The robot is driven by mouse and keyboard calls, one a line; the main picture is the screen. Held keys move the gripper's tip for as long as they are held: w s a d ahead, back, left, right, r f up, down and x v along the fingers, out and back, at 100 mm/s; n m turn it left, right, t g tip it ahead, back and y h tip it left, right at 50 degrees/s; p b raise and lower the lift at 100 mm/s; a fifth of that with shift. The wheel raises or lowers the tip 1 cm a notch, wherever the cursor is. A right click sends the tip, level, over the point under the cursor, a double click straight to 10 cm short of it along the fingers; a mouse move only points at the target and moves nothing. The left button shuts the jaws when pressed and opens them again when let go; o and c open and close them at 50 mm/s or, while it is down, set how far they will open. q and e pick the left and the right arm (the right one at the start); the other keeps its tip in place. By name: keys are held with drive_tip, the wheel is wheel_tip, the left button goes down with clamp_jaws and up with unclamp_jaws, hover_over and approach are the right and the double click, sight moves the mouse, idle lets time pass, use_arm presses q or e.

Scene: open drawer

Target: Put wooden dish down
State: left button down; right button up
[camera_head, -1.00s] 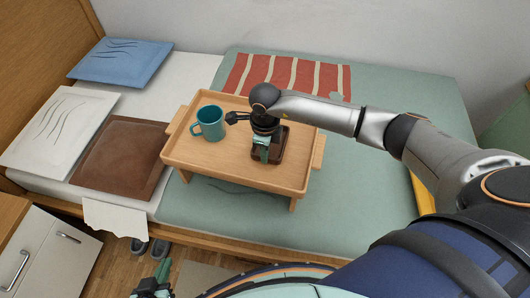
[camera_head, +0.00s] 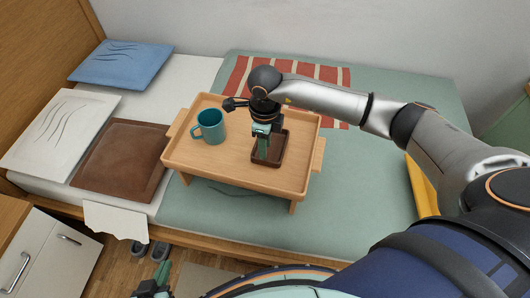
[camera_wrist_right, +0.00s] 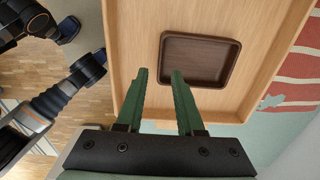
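The wooden dish (camera_head: 284,151) is a dark brown, shallow square dish. It lies flat on the right part of the wooden bed tray (camera_head: 215,165). My right gripper (camera_head: 262,146) hangs over the dish's left side. In the right wrist view, the dish (camera_wrist_right: 222,84) is beyond the fingertips, and the two green fingers (camera_wrist_right: 160,72) are apart. One fingertip overlaps the dish's near corner in the picture and the other is outside it; nothing is clamped between them. My left gripper (camera_head: 156,282) shows only partly at the bottom edge, and its opening is unclear.
A teal mug (camera_head: 211,127) stands on the tray left of my right gripper. The tray stands on a bed with a brown cushion (camera_head: 122,160) and a striped red cloth (camera_head: 312,75). A white cabinet (camera_head: 45,250) is at lower left. The tray's front is clear.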

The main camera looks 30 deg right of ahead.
wheel_tip(320, 180, up, 7)
drive_tip(key=shift+f, duration=0.2)
idle(0.4)
